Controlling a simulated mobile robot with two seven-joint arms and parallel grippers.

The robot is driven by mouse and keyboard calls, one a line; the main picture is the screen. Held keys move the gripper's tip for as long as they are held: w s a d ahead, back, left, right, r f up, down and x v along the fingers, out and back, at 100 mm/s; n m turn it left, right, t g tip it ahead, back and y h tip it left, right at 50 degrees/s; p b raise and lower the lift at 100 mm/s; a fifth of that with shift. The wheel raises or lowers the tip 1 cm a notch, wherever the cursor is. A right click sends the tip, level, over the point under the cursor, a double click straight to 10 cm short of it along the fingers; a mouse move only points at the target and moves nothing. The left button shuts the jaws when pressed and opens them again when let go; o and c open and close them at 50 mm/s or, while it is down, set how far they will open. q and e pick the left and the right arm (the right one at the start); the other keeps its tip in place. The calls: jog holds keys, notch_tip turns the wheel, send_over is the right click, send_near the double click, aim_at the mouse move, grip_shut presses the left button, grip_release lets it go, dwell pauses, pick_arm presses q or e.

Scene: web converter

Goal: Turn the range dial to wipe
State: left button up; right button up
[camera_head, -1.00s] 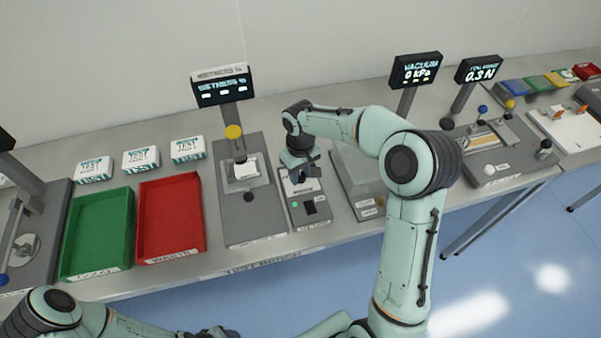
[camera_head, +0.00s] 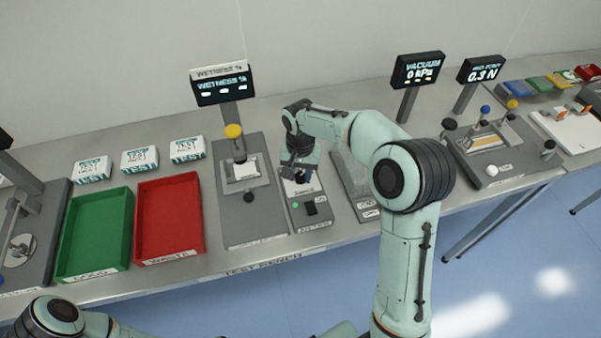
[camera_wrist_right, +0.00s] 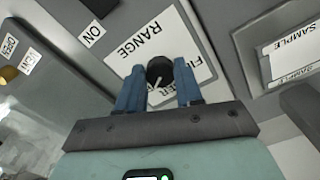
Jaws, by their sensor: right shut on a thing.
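The range dial (camera_wrist_right: 160,71) is a round black knob with a white pointer line, on a white plate (camera_wrist_right: 135,42) lettered RANGE. Other words on the plate are partly covered by the dial and fingers. In the right wrist view, the two blue fingers of my right gripper (camera_wrist_right: 159,82) stand on either side of the dial and are shut on it. In the head view, my right gripper (camera_head: 298,176) is low over the back of the small grey meter box (camera_head: 310,218) and hides the dial. My left gripper is not in view; only part of my left arm shows.
The wetness station (camera_head: 250,225), with a yellow knob (camera_head: 233,131), stands just left of the meter box. A vacuum station (camera_head: 366,205) stands close on the right. Red (camera_head: 170,256) and green (camera_head: 95,268) trays lie farther left.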

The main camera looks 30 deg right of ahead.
aim_at(300, 177)
jog(key=shift+r+m, duration=0.1)
jog(key=shift+m, duration=0.2)
jog(key=o, duration=1)
jog(key=shift+o, duration=0.2)
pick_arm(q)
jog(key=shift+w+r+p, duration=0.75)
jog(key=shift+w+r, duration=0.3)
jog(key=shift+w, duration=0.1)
pick_arm(e)
notch_tip(300, 177, up, 13)
jog(key=shift+r, duration=0.15)
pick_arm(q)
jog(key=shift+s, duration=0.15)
